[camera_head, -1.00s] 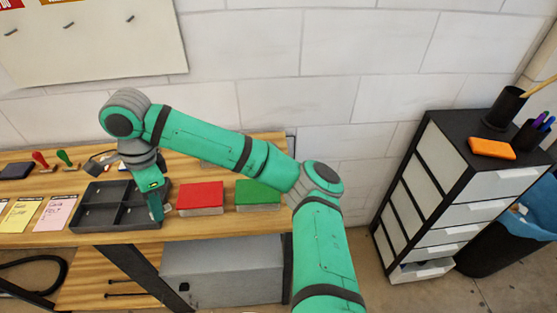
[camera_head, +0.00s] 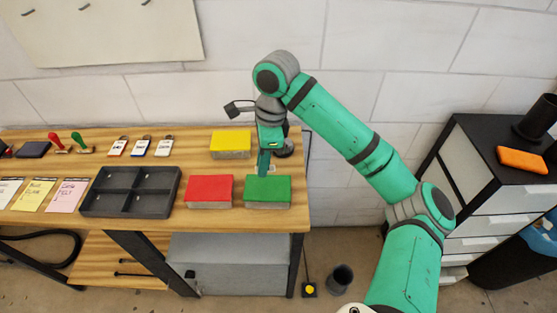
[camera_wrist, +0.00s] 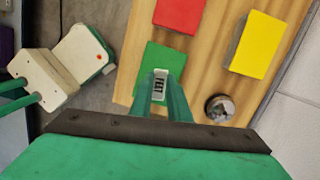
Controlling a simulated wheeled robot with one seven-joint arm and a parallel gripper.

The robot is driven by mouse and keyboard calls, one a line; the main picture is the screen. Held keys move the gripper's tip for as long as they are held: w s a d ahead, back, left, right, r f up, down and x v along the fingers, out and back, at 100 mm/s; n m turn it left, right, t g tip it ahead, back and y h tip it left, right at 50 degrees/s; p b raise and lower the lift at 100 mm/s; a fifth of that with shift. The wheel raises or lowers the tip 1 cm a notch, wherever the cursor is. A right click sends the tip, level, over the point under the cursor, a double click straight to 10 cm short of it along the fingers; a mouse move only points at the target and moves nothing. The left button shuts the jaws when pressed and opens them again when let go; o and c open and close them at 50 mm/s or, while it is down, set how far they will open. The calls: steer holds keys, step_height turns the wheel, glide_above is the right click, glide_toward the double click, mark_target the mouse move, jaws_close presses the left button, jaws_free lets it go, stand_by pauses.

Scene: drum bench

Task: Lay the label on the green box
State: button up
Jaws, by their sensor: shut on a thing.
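The green box (camera_head: 268,192) lies at the right end of the wooden bench; it also shows in the wrist view (camera_wrist: 168,57). My gripper (camera_head: 264,172) points down over it, at its back-left part in the head view. In the wrist view my gripper (camera_wrist: 160,88) is shut on a small white label (camera_wrist: 159,84) with dark lettering, which looks like "FELT". The label sits between the fingertips over the green top. Whether it touches the box, I cannot tell. In the head view the label is too small or hidden to make out.
A red box (camera_head: 209,190) is just left of the green one and a yellow box (camera_head: 230,143) is behind. A round metal thing (camera_wrist: 219,107) stands close by my gripper. A dark divided tray (camera_head: 130,190) is further left. The bench ends just right of the green box.

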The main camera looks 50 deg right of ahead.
mark_target(264, 188)
steer(key=shift+s+d+f, duration=0.15)
steer(key=shift+f, duration=1.75)
steer(key=shift+s+d+f, duration=0.1)
steer(key=shift+f, duration=1.4)
steer(key=o, duration=0.7)
steer(key=shift+o, duration=0.2)
